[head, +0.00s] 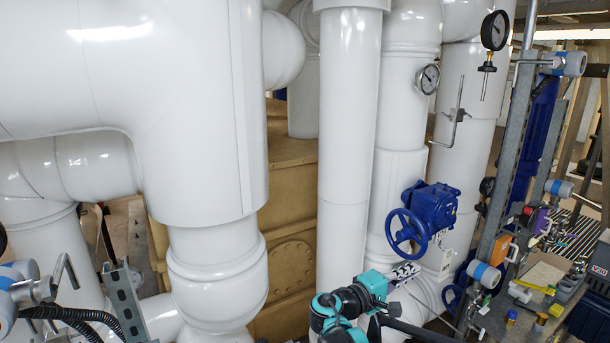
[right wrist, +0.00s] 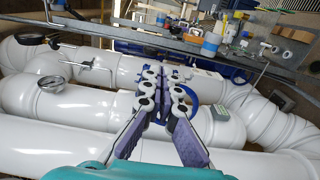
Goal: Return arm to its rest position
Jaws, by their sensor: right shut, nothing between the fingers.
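My right arm comes up from the bottom edge of the head view, with turquoise and black links. Its right gripper (head: 406,271) is shut and empty, just below the blue handwheel (head: 407,232) of a blue valve (head: 432,208) in the picture. I cannot tell whether it touches the valve. In the right wrist view the fingers of the right gripper (right wrist: 166,82) are close together at their tips, with nothing visible between them. They partly hide blue parts behind them. My left gripper is not in view.
Large white pipes (head: 345,120) fill the left and middle. A gauge (head: 427,79) sits on one pipe, and another gauge (head: 494,31) stands higher at right. A metal post (head: 503,180) and a cluttered workbench (head: 500,312) are at right. The right wrist view shows white pipes (right wrist: 75,110) beneath the gripper.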

